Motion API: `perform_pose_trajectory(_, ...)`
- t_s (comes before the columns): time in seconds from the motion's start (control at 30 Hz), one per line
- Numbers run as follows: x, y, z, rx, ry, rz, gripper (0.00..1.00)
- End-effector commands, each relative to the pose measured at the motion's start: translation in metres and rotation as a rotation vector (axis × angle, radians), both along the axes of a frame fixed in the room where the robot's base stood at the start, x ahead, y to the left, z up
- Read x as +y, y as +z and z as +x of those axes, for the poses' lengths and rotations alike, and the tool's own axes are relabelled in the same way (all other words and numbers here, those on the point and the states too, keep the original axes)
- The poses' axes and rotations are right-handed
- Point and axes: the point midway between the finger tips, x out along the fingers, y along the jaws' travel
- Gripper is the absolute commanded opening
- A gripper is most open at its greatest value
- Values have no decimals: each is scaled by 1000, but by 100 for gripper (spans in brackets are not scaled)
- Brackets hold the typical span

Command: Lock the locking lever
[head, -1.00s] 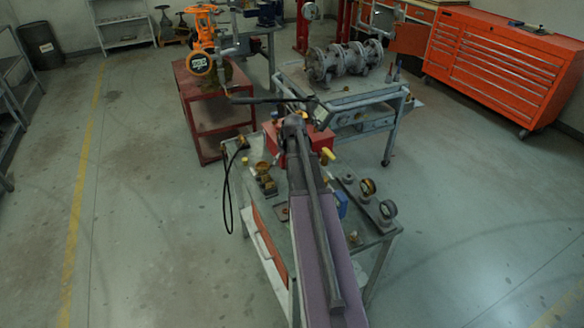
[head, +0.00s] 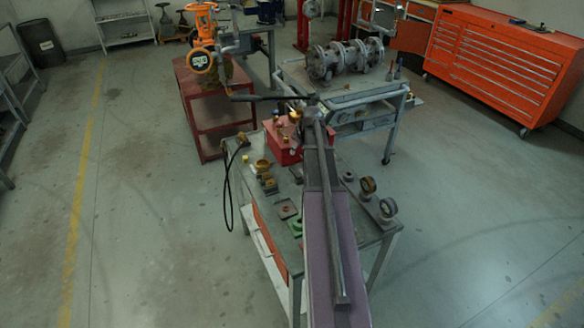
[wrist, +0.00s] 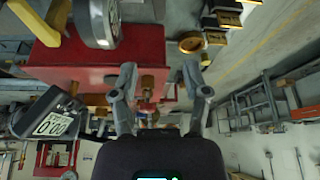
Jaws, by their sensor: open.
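In the wrist view, my gripper (wrist: 159,76) is open. Its two grey fingers are apart, with nothing held between them. Beyond the fingers is a red box (wrist: 75,60), with small brass fittings (wrist: 148,92) in the gap. A yellow handle (wrist: 36,22) shows at the upper left beside a round grey-rimmed part; I cannot tell whether it is the locking lever. In the head view, the red box (head: 284,150) stands on the bench, with brass fittings above it. My arm covers the right part of the box. The fingers are not clear there.
The grey bench (head: 250,205) holds several loose fittings and round gauges (head: 388,208). A black hose (head: 228,195) hangs at its left. Behind stand a red cart (head: 205,112) with an orange valve assembly and a cart with a flanged pipe (head: 345,60). Open floor lies left.

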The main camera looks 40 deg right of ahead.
Motion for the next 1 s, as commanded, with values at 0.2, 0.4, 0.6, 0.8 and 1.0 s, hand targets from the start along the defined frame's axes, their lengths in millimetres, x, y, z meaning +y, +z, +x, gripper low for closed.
perform_pose_trajectory(0.2,-1,-15,5,0,0,0,60)
perform_pose_trajectory(0.4,-2,-31,12,0,0,0,60)
perform_pose_trajectory(0.6,-3,-46,18,0,0,0,60)
perform_pose_trajectory(0.8,-3,-61,24,0,-1,-1,60)
perform_pose_trajectory(1.0,-4,-77,30,0,-1,-1,60)
